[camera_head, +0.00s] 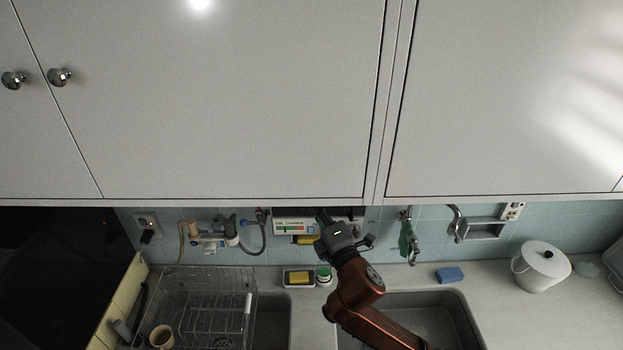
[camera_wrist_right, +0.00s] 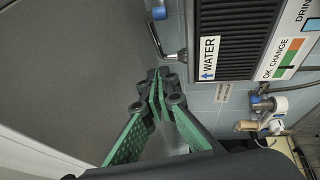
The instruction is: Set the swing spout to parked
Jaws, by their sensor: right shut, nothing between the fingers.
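A water unit with a dark ribbed panel marked WATER (camera_wrist_right: 235,45) hangs on the tiled wall. It also shows in the head view (camera_head: 290,227), under the cabinets. A thin bent chrome tube (camera_wrist_right: 157,40), which looks like the swing spout, sticks out beside the panel in the right wrist view. I cannot make out this tube in the head view, where my arm covers that area. My right gripper (camera_wrist_right: 157,78) is shut and empty, its fingertips just short of the tube, with a small gap apparent. It reaches up in front of the unit's right end (camera_head: 323,214). My left gripper is not in view.
White cabinets (camera_head: 220,100) hang close above my right gripper. Below are a sponge tray (camera_head: 298,278), a dish rack (camera_head: 205,310) and sinks. A green cloth (camera_head: 407,240) hangs right of my arm. A blue sponge (camera_head: 450,274) and a white canister (camera_head: 541,268) stand farther right.

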